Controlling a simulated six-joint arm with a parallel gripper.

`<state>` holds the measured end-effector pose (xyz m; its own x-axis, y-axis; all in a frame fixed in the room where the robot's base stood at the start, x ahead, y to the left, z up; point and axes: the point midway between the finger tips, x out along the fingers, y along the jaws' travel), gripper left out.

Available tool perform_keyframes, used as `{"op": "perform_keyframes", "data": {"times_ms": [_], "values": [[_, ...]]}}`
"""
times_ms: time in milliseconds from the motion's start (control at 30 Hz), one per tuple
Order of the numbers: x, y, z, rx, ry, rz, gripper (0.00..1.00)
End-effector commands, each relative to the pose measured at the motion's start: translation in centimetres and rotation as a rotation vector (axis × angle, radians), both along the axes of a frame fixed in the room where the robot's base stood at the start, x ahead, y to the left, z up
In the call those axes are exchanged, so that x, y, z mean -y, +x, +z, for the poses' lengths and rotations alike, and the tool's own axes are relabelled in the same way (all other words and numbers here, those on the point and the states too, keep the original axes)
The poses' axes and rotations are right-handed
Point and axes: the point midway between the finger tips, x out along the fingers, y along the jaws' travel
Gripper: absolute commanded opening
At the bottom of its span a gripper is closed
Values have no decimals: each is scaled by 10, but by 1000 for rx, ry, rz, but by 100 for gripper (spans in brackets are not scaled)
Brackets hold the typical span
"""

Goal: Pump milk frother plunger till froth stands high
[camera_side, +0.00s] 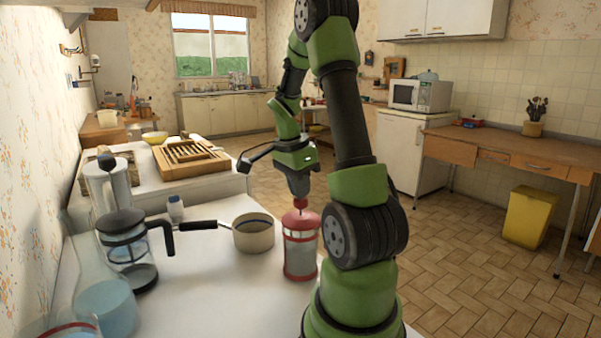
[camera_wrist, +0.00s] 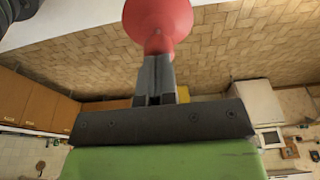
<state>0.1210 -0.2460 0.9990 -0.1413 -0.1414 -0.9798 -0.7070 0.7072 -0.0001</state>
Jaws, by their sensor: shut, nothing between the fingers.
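The milk frother (camera_side: 300,257) stands upright on the white counter, a clear cylinder with a red frame and red lid. Its red plunger knob (camera_side: 300,203) sits just above the lid. My gripper (camera_side: 299,194) points down directly over the knob, its fingers shut and empty. In the wrist view, the closed fingertips (camera_wrist: 156,58) meet or nearly meet the red plunger part (camera_wrist: 158,18); whether they touch cannot be told. The level of any froth inside the frother is not clear.
A saucepan (camera_side: 254,236) stands left of the frother, its handle pointing left. A wooden rack (camera_side: 190,157) is behind. Clear glassware stands at the front left.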

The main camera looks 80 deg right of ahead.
Motion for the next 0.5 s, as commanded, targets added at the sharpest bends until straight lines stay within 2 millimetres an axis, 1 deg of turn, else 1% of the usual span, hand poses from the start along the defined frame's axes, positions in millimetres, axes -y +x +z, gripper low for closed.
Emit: {"op": "perform_keyframes", "data": {"times_ms": [100,200,267,500], "values": [[-1,0,-11,-1,4,0,0],[0,0,-7,1,-1,-1,0],[1,0,-3,2,-3,0,0],[1,0,28,2,-5,0,0]]}}
